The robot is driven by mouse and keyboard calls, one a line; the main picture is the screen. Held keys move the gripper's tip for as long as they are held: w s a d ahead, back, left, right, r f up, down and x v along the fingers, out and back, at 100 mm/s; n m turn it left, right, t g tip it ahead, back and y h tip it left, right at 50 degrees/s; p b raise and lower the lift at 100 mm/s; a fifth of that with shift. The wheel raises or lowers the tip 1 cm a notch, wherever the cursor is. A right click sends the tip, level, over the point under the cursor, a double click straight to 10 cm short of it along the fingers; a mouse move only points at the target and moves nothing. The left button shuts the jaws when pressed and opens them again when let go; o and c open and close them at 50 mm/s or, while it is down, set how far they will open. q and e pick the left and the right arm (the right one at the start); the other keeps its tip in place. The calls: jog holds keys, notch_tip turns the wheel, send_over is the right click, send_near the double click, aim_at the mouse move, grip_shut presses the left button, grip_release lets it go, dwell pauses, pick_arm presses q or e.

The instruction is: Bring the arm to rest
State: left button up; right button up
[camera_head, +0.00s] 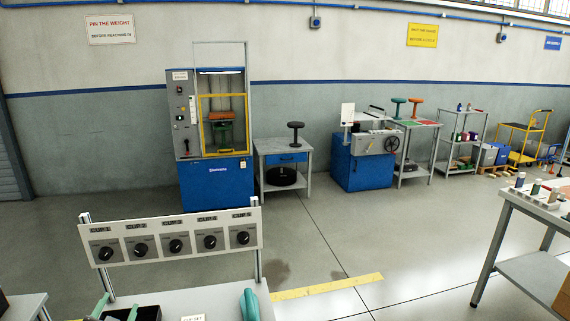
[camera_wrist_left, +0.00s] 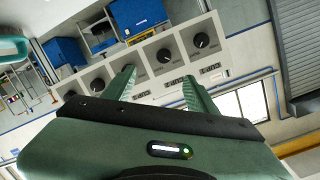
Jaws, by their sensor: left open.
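My left gripper (camera_head: 117,308) shows at the lower left edge of the head view, in front of the panel of dials. Its two green fingers are spread apart with nothing between them. They also show in the left wrist view (camera_wrist_left: 160,90), tilted, with the panel behind them. The rest of my left arm is out of the head view. My right gripper does not show in either view.
The white panel (camera_head: 170,230) with several black knobs stands on posts close to the left gripper. A teal rounded object (camera_head: 249,304) is on the near table (camera_head: 215,299). Open floor (camera_head: 370,240) lies beyond. A workbench (camera_head: 515,255) stands at right; a blue machine (camera_head: 215,182) stands by the wall.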

pick_arm(q)
jog(key=s+d+f+g, duration=0.1)
jog(key=s+f, duration=0.1)
jog(key=s+d+f+g, duration=0.1)
jog(key=s+d+f, duration=0.1)
jog(key=s+d+f+n+g, duration=0.1)
jog(key=s+d+f, duration=0.1)
jog(key=shift+s+d, duration=0.2)
jog(key=shift+s, duration=0.15)
jog(key=s+d+f+g+h, duration=0.1)
jog(key=s+d+f+g, duration=0.15)
jog(key=s+d, duration=0.45)
jog(key=s+d+f+n+g+h, duration=0.1)
jog(key=s+d+g+h, duration=0.2)
jog(key=s, duration=0.9)
jog(key=s+d+f+g, duration=0.2)
jog(key=s+d+g, duration=0.25)
jog(key=s, duration=0.45)
notch_tip(320, 180, down, 27)
jog(key=s, duration=0.2)
jog(key=s+a+f+g, duration=0.1)
jog(key=s+a+f, duration=0.1)
jog(key=s+f, duration=1.3)
jog(key=shift+s+f+g, duration=0.3)
jog(key=shift+s+g, duration=0.1)
jog(key=shift+s, duration=0.5)
jog(key=shift+a, duration=0.1)
